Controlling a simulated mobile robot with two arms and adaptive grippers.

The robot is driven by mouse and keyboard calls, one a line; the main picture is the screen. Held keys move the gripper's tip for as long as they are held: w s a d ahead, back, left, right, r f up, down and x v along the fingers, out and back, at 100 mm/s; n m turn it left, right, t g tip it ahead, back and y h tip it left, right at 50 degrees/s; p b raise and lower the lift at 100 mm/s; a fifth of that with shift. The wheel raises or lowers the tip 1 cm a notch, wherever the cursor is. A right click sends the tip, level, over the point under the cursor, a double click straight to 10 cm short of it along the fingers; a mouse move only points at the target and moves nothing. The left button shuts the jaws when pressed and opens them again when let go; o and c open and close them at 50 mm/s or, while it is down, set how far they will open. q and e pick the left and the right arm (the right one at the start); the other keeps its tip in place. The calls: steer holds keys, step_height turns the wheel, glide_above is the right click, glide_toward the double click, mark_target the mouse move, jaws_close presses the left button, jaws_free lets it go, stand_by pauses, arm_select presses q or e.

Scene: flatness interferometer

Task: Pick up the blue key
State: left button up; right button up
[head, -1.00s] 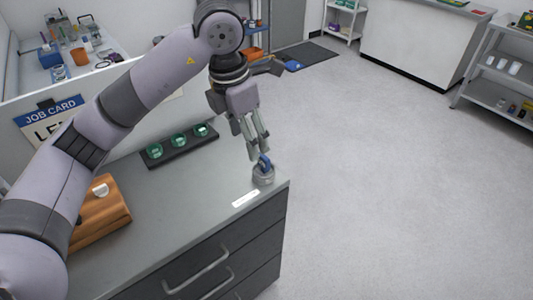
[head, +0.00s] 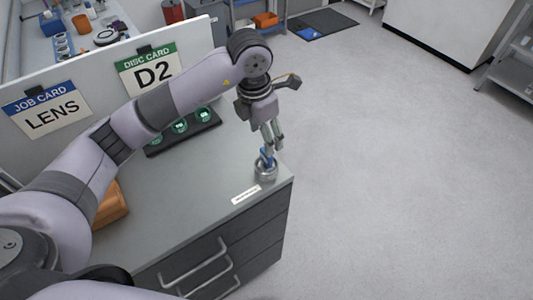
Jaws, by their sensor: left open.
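The blue key (head: 264,157) stands upright in a small round grey metal holder (head: 266,172) near the right corner of the grey bench top. My left gripper (head: 269,149) points down right over the key, with its fingertips at the key's upper part. The fingers are open, and they partly hide the key. I cannot tell whether a finger touches it. My right gripper is not in view.
A white label (head: 246,194) lies in front of the holder. A black tray (head: 185,132) with green discs is behind my left arm. An orange-brown wooden block (head: 113,206) sits at the left. Cards reading LENS and D2 hang on the back panel. Open floor lies right.

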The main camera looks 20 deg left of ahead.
mark_target(266, 161)
arm_select(q)
step_height(266, 161, down, 2)
steer(key=shift+w+d+f+p, duration=0.1)
steer(key=shift+f+p, duration=0.05)
steer(key=shift+p, duration=0.15)
steer(key=shift+f+p, duration=0.25)
steer(key=shift+p, duration=0.05)
step_height(266, 161, down, 4)
steer(key=shift+d+r+p, duration=0.15)
steer(key=shift+r+p, duration=0.05)
steer(key=shift+p, duration=0.75)
steer(key=shift+f, duration=0.5)
steer(key=shift+w, duration=0.1)
steer(key=c, duration=1.2)
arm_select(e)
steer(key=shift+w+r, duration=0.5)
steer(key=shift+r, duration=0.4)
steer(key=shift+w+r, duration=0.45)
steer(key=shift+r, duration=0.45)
